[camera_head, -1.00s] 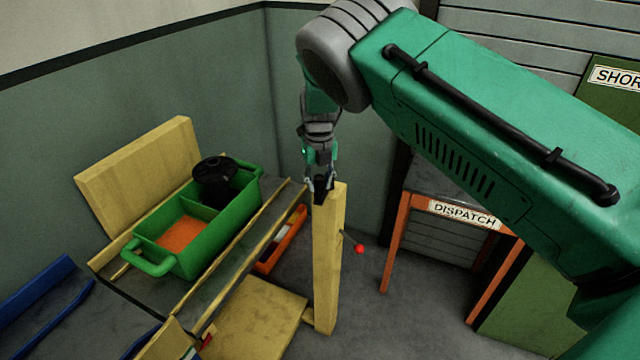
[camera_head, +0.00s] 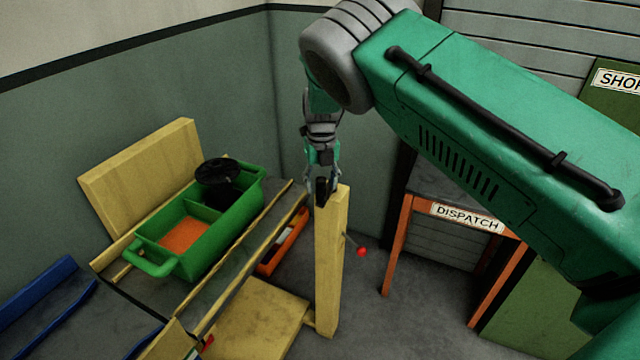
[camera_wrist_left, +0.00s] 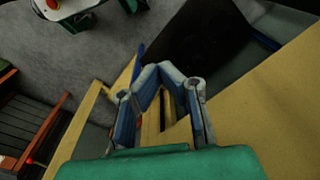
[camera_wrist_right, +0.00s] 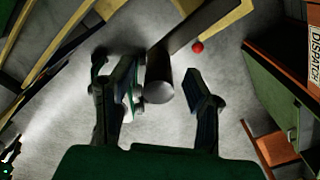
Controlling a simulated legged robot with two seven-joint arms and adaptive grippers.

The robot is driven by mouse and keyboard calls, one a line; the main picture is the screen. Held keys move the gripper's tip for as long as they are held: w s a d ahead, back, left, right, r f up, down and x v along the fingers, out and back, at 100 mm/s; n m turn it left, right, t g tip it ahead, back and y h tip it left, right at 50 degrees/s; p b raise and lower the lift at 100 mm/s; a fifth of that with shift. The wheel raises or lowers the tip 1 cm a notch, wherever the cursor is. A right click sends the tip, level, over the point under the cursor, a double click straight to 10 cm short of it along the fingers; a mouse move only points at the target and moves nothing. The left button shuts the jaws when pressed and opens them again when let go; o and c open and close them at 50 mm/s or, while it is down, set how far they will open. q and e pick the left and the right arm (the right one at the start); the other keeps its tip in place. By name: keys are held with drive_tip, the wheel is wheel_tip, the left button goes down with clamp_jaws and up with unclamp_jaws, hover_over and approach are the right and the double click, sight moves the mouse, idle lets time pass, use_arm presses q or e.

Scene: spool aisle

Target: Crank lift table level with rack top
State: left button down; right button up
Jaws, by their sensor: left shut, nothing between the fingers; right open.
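A yellow wooden post (camera_head: 331,262) stands upright beside the lift table. A dark crank handle (camera_head: 322,192) is at its top; in the right wrist view its round grey end (camera_wrist_right: 159,92) faces me. My right gripper (camera_wrist_right: 160,98) is open, with its fingers on either side of the handle and gaps showing. In the head view the right gripper (camera_head: 321,182) is over the post top. A dark deck with yellow rails (camera_head: 228,284) bears a green tote (camera_head: 222,219). My left gripper (camera_wrist_left: 162,80) is shut and empty above yellow wood. It cannot be made out in the head view.
A red ball (camera_head: 362,252) on a thin rod sticks out from the post. Blue rails (camera_head: 40,290) edge a dark surface at lower left. An orange-legged table with a DISPATCH sign (camera_head: 467,217) stands right. Bare floor lies between post and table.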

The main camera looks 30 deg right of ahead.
wheel_tip(320, 180, up, 12)
drive_tip(key=shift+w+f, duration=0.1)
drive_tip(key=shift+f, duration=0.1)
drive_tip(key=shift+c, duration=0.5)
